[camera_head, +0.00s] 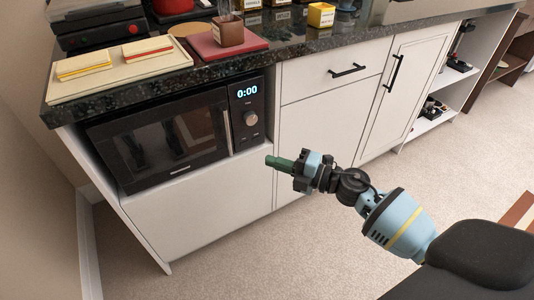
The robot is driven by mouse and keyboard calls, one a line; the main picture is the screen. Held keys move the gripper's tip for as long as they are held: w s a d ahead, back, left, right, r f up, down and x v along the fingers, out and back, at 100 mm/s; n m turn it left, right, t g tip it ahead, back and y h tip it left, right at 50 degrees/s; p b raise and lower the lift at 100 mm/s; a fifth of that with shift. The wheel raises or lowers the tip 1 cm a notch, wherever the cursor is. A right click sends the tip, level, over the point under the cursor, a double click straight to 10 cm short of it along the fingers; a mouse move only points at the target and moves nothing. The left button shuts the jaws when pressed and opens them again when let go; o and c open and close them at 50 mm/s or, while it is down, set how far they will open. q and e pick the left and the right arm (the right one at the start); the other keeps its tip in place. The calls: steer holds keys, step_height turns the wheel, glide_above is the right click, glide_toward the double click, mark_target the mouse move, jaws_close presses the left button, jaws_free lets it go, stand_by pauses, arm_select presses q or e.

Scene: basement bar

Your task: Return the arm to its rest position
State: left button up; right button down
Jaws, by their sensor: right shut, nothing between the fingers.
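My right arm reaches in from the lower right. Its gripper (280,163) has green fingers that are shut with nothing visible between them. The gripper is in front of the white cabinet, just right of and below the built-in microwave (170,140). I cannot tell whether the fingertips touch the cabinet front. My left gripper is not in view.
The dark stone counter (300,48) above holds a tray with sandwich-like items (85,64), a brown cup (228,30) on a red board (205,47), and a yellow box (321,14). The cabinet door (385,95) is closed. Open carpet (260,255) lies below.

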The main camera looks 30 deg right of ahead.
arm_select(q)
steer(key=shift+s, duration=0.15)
